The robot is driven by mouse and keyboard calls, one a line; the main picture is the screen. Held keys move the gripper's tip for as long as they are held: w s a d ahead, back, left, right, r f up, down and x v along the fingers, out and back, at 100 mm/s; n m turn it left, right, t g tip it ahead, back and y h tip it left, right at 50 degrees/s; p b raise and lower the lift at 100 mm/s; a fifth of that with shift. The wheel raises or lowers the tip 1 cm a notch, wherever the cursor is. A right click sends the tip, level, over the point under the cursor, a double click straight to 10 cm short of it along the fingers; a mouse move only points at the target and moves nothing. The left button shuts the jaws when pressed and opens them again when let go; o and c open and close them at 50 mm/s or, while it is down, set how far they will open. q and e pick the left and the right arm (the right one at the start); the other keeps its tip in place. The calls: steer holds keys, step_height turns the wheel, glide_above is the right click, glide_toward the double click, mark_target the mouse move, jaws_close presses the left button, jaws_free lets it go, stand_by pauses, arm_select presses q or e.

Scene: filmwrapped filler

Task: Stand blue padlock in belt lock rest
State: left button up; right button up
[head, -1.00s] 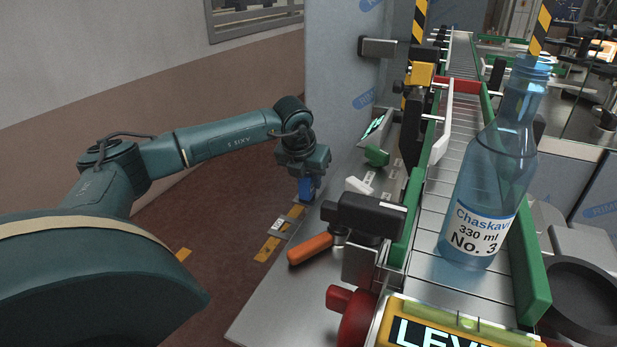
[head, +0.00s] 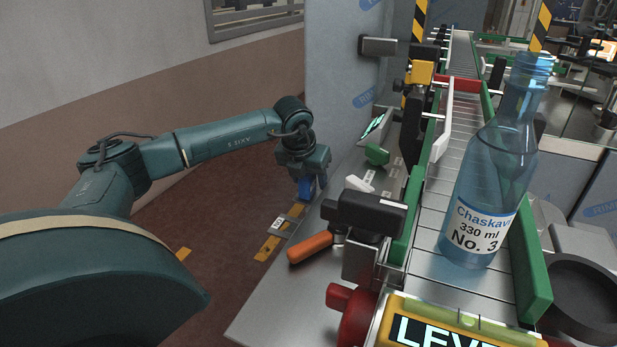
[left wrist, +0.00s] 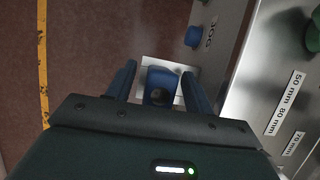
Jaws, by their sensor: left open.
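My left gripper (head: 305,187) hangs beside the left edge of the steel bench, with blue showing at its lower end. In the left wrist view its two dark blue fingers (left wrist: 157,90) are apart. A blue piece with a dark round middle, apparently the blue padlock (left wrist: 160,76), is between them. A gap shows on its right side; contact on the left is hard to judge. It is over a small bright metal plate (left wrist: 184,66), perhaps the belt lock rest. Whether it is seated there I cannot tell. My right gripper is out of view.
The conveyor (head: 428,265) carries a blue bottle (head: 483,175). An orange handle (head: 310,248) and a black clamp block (head: 366,214) stand near the bench's left part. In the left wrist view a blue knob (left wrist: 193,37) is close by. Floor lies open left of the bench.

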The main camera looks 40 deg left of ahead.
arm_select(q)
steer(key=v, duration=1.3)
steer(key=shift+r, duration=0.1)
